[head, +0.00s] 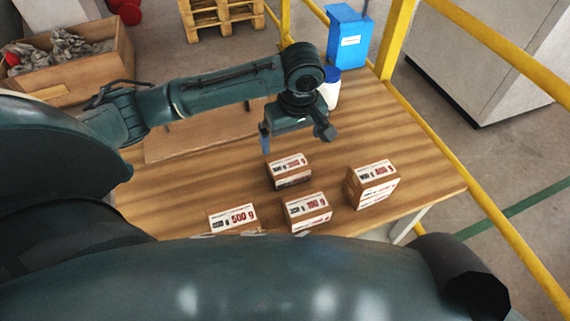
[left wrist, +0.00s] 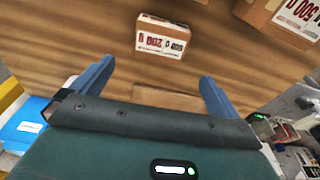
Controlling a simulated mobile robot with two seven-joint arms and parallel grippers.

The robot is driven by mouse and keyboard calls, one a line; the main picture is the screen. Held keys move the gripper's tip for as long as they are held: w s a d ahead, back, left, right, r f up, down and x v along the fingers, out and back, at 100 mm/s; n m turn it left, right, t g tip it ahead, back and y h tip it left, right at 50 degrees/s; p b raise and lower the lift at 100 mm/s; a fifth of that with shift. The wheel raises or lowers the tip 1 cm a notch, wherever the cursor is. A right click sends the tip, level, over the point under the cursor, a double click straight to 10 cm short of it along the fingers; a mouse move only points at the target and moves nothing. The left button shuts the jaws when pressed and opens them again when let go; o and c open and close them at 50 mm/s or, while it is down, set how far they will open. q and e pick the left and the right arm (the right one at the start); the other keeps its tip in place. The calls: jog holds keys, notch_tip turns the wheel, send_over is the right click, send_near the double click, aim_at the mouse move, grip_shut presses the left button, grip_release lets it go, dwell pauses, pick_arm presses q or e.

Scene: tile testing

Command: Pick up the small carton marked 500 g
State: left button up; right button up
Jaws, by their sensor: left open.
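The carton marked 500 g (head: 233,217) stands at the table's near edge, left of the other cartons; its lower part is hidden by my body. In the left wrist view the 500 g carton (left wrist: 297,20) is at the upper right, cut off by the frame, its label upside down. My left gripper (head: 295,138) is open and empty, above and just behind the rear carton (head: 289,170). In the left wrist view its blue fingers (left wrist: 157,80) are apart, with a carton reading 200 g (left wrist: 163,37) ahead of them. My right gripper is not in view.
Two more cartons stand on the wooden table (head: 420,160), one in front (head: 307,212) and one at right (head: 372,184). A white bottle with a blue cap (head: 331,90) and a blue box (head: 348,38) are behind. Yellow rails (head: 440,145) border the right side.

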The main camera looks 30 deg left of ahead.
pick_arm(q)
jog(key=f, duration=0.4)
jog(key=a+f+b, duration=0.1)
jog(key=f, duration=0.3)
jog(key=w+f, duration=0.1)
jog(key=f, duration=0.3)
jog(key=shift+a+f, duration=0.15)
jog(key=shift+f, duration=0.15)
jog(key=shift+r, duration=0.1)
jog(key=c, duration=1.1)
